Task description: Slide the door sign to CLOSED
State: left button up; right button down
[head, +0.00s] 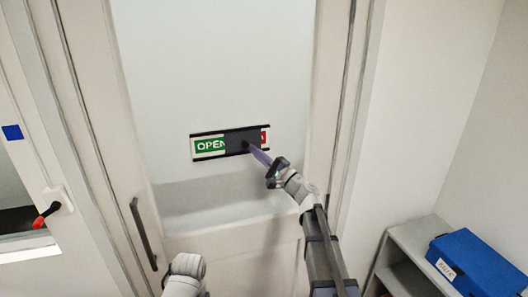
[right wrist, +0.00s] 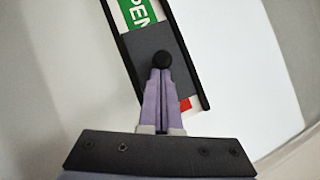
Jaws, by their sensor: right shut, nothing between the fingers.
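The door sign (head: 230,142) is a black-railed frame on the door's pale panel. A dark sliding cover (head: 234,137) sits over its middle and right. Green with most of OPEN (head: 208,145) shows at the left, and a red strip (head: 264,137) shows at the right end. The cover has a round black knob (right wrist: 162,60). My right gripper (right wrist: 161,74) is shut and empty, its fingertips at the knob, on the knob's right side in the head view (head: 254,152). I cannot tell whether they touch. My left gripper is out of view.
A dark door handle (head: 143,232) is at the door's left. A red-handled switch (head: 46,214) is on the wall further left. A grey shelf (head: 408,247) with a blue box (head: 477,265) stands at the lower right. The door around the sign is clear.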

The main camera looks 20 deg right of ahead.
jog(key=a, duration=1)
jog(key=shift+s+a, duration=0.25)
jog(key=shift+a, duration=0.15)
jog(key=w+d+b+v, duration=0.1)
jog(key=b+v, duration=0.4)
jog(key=v, duration=0.8)
jog(key=shift+w+d+f, duration=0.35)
jog(key=shift+d+f, duration=0.05)
jog(key=shift+d, duration=0.1)
jog(key=shift+d, duration=0.1)
